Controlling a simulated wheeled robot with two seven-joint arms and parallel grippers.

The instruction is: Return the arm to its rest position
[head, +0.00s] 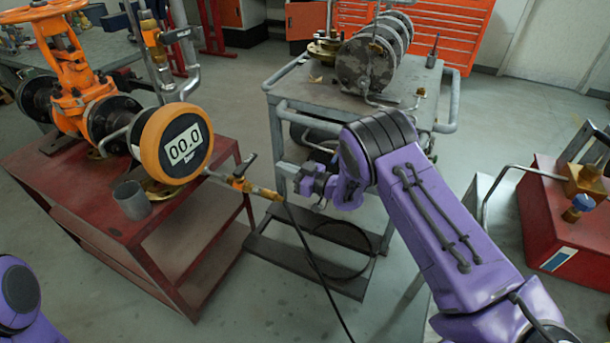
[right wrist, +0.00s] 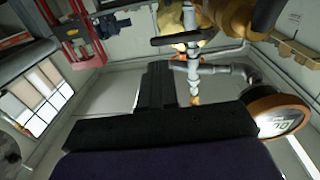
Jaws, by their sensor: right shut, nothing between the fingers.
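My right arm reaches in from the lower right of the head view. Its gripper (head: 287,170) is at mid-picture, beside the grey cart and right of the hose fitting (head: 240,183). In the right wrist view the dark fingers (right wrist: 160,75) are together with nothing between them. The orange gate valve (head: 72,85) stands on the red table at the left, apart from my gripper. The round orange-rimmed gauge (head: 175,145) reads 00.0, and it also shows in the right wrist view (right wrist: 275,115). Of my left arm only a purple part shows at the lower left; its gripper is out of view.
The red table (head: 75,205) has a grey cup (head: 132,200) on it. A grey cart (head: 345,102) with round flanges stands behind my right gripper. A black hose (head: 312,262) hangs down to the floor. A red box (head: 560,225) is at the right.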

